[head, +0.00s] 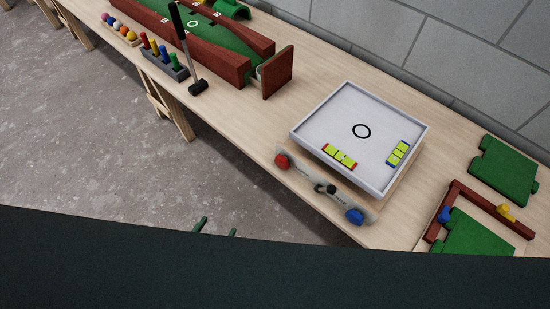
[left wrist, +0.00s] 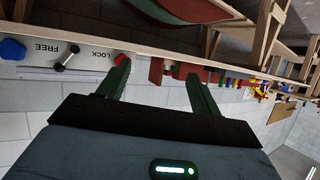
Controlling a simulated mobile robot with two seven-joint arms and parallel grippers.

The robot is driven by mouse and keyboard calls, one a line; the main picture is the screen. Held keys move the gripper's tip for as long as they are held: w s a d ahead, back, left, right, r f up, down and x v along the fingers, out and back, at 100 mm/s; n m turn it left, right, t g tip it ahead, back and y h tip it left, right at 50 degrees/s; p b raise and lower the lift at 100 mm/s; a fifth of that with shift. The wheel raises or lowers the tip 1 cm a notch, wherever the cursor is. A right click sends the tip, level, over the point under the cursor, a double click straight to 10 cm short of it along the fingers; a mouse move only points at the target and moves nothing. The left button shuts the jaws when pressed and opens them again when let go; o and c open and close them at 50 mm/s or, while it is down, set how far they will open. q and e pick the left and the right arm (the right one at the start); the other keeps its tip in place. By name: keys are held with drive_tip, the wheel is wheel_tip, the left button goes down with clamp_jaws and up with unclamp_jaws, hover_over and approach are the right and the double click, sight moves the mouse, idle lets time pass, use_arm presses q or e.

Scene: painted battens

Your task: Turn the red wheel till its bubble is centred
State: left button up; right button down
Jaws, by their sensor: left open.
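The red wheel (head: 282,161) is at the left end of the front panel below a white tilting tray (head: 312,127). It also shows in the left wrist view (left wrist: 120,60), close to one fingertip and partly behind it. A yellow-green vial with red ends (head: 341,157) lies along the tray's front edge; its bubble is too small to place surely. A blue-ended vial (head: 398,153) lies at the right edge. My left gripper (head: 215,228) is open and empty, in front of the bench, apart from the wheel. My right gripper is not in view.
A blue wheel (head: 355,215) and a black lever (head: 328,188) between LOCK and FREE share the panel. A dark-red and green trough (head: 225,45), a peg rack (head: 165,64) and a mallet (head: 197,87) are left. Green pieces (head: 503,171) lie right.

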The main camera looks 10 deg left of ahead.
use_arm(q)
drive_tip(key=w+d+m+t+h+b, duration=0.2)
drive_tip(key=w+d+b, duration=0.15)
drive_tip(key=w, duration=0.35)
drive_tip(key=m+h+b, duration=0.3)
drive_tip(key=m+h, duration=0.1)
drive_tip(key=h, duration=0.2)
approach(280, 164)
drive_tip(key=x, duration=0.2)
drive_tip(key=b+x, duration=0.1)
drive_tip(key=x, duration=0.6)
drive_tip(key=shift+w+d+r, duration=0.1)
drive_tip(key=shift+r, duration=0.05)
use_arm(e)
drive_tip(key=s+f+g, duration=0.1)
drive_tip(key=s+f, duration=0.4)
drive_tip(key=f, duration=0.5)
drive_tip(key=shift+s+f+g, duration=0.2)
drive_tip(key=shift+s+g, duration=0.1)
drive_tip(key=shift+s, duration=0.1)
use_arm(q)
drive_tip(key=c, duration=1)
